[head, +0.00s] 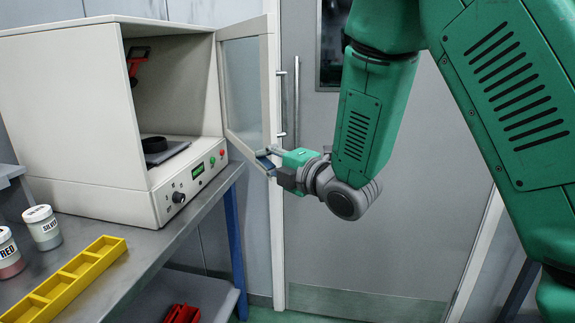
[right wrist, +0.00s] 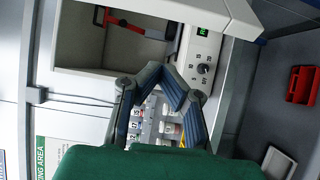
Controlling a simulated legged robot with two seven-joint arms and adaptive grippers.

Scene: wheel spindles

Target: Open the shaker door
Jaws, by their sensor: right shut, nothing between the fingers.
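The shaker (head: 85,110) is a cream box on the bench at the left of the head view. Its framed, windowed door (head: 243,85) stands swung open on the right side, and the cavity shows. The shaker's control panel with a dial (right wrist: 204,50) also shows in the right wrist view. My right gripper (head: 264,160) is beside the lower outer part of the door, shut with nothing held. In the right wrist view its fingertips (right wrist: 161,72) come together in front of the shaker. I cannot tell whether they touch the door. My left gripper is not in view.
A yellow tray (head: 65,280) and labelled jars, including a silver one (head: 43,228), stand on the bench (head: 150,240). A red bin (head: 182,314) is below. A grey room door (head: 370,230) is behind my arm.

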